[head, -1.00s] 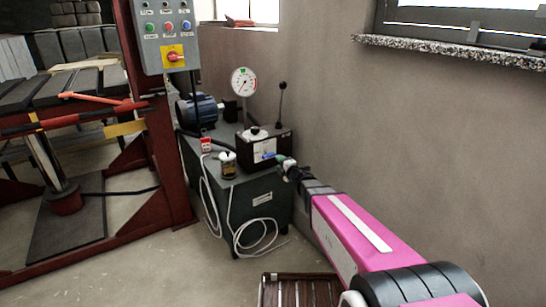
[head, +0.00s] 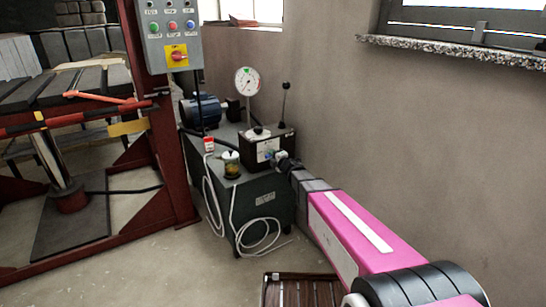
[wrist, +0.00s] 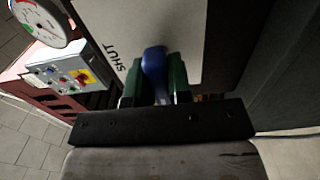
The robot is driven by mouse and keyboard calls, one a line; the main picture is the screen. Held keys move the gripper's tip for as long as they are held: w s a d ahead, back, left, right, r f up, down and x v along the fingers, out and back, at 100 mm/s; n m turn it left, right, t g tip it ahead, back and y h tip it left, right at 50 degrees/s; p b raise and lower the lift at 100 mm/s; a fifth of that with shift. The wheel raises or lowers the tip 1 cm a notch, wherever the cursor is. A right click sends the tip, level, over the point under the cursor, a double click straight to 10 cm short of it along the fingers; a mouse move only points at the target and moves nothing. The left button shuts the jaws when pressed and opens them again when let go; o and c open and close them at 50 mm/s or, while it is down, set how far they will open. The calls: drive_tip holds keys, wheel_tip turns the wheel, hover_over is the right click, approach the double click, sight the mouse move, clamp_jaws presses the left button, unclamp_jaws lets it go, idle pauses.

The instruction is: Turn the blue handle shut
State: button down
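The blue handle (wrist: 154,68) shows in the wrist view, between the two green fingers of my gripper (wrist: 155,84). The fingers sit close against both sides of it, and its rounded end reaches out past them. The printed word SHUT (wrist: 124,55) is on the pale panel, just left of the handle. In the head view, my gripper (head: 282,161) is at the front right of the dark box on the green cabinet. There the handle is mostly hidden by my gripper.
A round gauge (head: 247,81) and a black lever (head: 285,100) rise above the box. A small jar (head: 231,165) stands left of my gripper on the cabinet (head: 264,200). A grey wall is close on the right. A slatted crate (head: 300,290) is on the floor.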

drive_tip(key=shift+m, duration=0.4)
drive_tip(key=m, duration=0.3)
drive_tip(key=shift+m, duration=0.4)
drive_tip(key=m, duration=0.4)
drive_tip(key=shift+m, duration=0.3)
drive_tip(key=m, duration=0.8)
drive_tip(key=shift+m, duration=0.3)
drive_tip(key=c, duration=1)
unclamp_jaws()
drive_tip(key=shift+c, duration=0.2)
drive_tip(key=shift+s, duration=0.15)
